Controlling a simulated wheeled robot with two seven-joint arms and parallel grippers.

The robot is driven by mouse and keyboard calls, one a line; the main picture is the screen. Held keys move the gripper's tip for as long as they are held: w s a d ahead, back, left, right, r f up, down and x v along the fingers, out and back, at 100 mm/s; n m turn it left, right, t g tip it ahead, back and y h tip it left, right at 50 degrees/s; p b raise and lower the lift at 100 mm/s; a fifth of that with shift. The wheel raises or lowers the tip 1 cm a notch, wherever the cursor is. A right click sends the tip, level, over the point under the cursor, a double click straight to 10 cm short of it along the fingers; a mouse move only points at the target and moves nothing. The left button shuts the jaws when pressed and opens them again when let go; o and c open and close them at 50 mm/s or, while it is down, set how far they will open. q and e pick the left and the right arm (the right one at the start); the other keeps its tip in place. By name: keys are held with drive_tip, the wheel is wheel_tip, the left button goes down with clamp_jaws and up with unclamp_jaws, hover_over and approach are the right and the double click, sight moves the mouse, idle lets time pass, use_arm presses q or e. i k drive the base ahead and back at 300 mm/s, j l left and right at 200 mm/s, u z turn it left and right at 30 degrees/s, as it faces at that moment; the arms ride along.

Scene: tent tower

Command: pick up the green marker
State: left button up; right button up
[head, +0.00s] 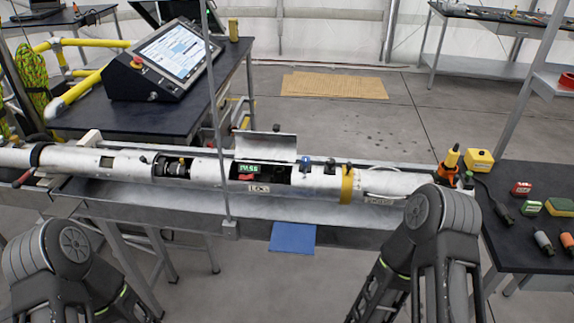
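I cannot pick out a pen-like green marker with certainty. A small green tag reading PASS (248,169) lies in the open bay of the long white tube (215,168), with a red piece beside it. A small dark item with a green top stands at the tube's right end, partly behind my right arm. Both my arms show at the bottom, but neither gripper's fingers are visible.
A blue sheet (293,238) hangs at the front. A thin upright pole crosses before the tube.

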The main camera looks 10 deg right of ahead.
sight(530, 208)
drive_tip(key=z, duration=1.85)
